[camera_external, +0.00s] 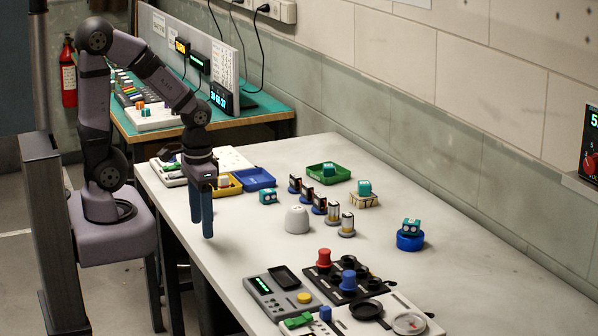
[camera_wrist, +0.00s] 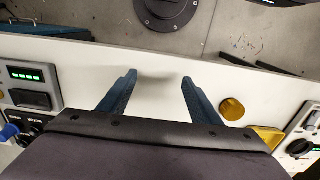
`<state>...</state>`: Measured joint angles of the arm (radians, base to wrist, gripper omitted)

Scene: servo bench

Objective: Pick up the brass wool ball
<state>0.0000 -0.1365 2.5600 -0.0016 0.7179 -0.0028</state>
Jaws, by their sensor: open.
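In the wrist view a round, brass-coloured thing (camera_wrist: 231,108), which looks like the brass wool ball, sits on the white table. It is just to the right of my right-hand finger, outside the jaws, and next to the corner of a yellow tray (camera_wrist: 268,137). I cannot make it out in the external view, where my arm may cover it. My gripper (camera_wrist: 159,76) is open, with nothing between its fingers. In the external view my gripper (camera_external: 202,228) points down over the table's left edge.
The yellow tray (camera_external: 236,190) and a blue tray (camera_external: 261,180) stand beyond my gripper. A white dome (camera_external: 297,220), small metal cylinders (camera_external: 347,225) and a blue ring (camera_external: 409,242) stand mid-table. A grey device (camera_external: 268,296) is at the front. The table's right side is mostly clear.

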